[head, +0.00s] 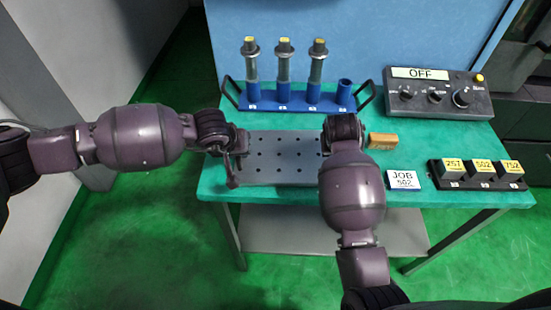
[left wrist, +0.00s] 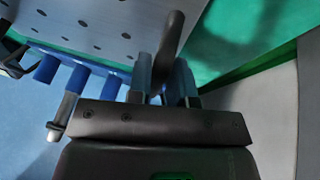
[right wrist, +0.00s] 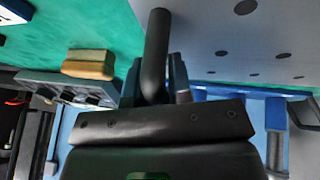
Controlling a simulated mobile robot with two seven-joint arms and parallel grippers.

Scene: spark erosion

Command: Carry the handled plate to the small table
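The handled plate is a grey plate with rows of holes (head: 270,150) at the front left of the green table. It also shows in the left wrist view (left wrist: 80,28) and the right wrist view (right wrist: 285,30). My left gripper (head: 236,150) is at its left end, its fingers closed around a dark bar handle (left wrist: 172,38). My right gripper (right wrist: 155,85) is at its right end, its fingers on either side of the other dark handle (right wrist: 156,40), close against it. My right arm hides that handle in the head view. I cannot tell whether the plate touches the table.
Behind the plate stands a blue rack (head: 300,102) with several posts. A tan block (head: 382,141), a JOB 502 sign (head: 403,180), a black tray of numbered blocks (head: 480,183) and an OFF control box (head: 438,98) are to the right. A lower shelf (head: 310,228) is below the table.

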